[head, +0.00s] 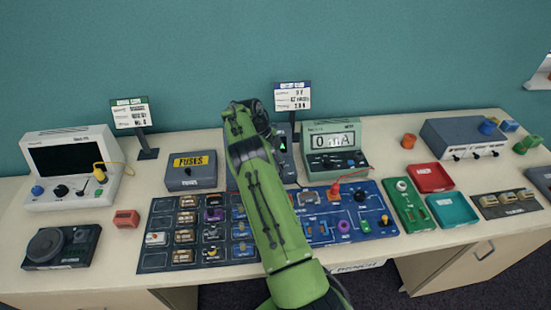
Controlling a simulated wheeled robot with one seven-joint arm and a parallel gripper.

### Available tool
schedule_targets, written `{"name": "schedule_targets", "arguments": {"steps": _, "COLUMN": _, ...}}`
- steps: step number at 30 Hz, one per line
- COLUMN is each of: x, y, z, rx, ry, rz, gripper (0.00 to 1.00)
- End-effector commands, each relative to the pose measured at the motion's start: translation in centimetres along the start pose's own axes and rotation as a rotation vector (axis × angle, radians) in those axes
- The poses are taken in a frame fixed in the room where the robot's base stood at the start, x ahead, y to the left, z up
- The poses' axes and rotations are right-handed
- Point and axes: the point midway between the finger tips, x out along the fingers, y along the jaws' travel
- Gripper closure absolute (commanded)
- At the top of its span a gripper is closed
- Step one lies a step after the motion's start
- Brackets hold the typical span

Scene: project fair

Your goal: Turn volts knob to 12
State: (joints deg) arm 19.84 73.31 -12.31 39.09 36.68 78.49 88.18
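No label reading volts is legible, so I cannot tell which knob is the volts knob. A dark unit (284,143) with a small lit green mark stands behind my arm in the middle of the table, and my arm hides part of it. A blue circuit board (353,231) to the right of my arm has a dark knob (360,195) on it. A pale green meter (347,128) showing "0 mA" stands behind that board. My green arm reaches up over the table's middle. My gripper's fingers are hidden behind it, and their state does not show.
A white instrument (48,140) with knobs and a grey FUSES box (191,182) stand at the left. A red tray (430,177), a teal tray (452,211) and a grey-blue box (450,136) are at the right. Two sign stands (132,114) rise at the back. Bare tabletop shows at the far left.

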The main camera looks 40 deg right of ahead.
Motion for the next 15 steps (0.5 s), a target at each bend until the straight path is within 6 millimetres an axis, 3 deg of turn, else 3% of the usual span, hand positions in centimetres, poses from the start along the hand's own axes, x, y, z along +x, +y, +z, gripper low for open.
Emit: {"name": "schedule_targets", "arguments": {"steps": 15, "x": 0.05, "y": -0.13, "z": -0.03, "rx": 0.217, "ry": 0.001, "rz": 0.09, "gripper": 0.91}}
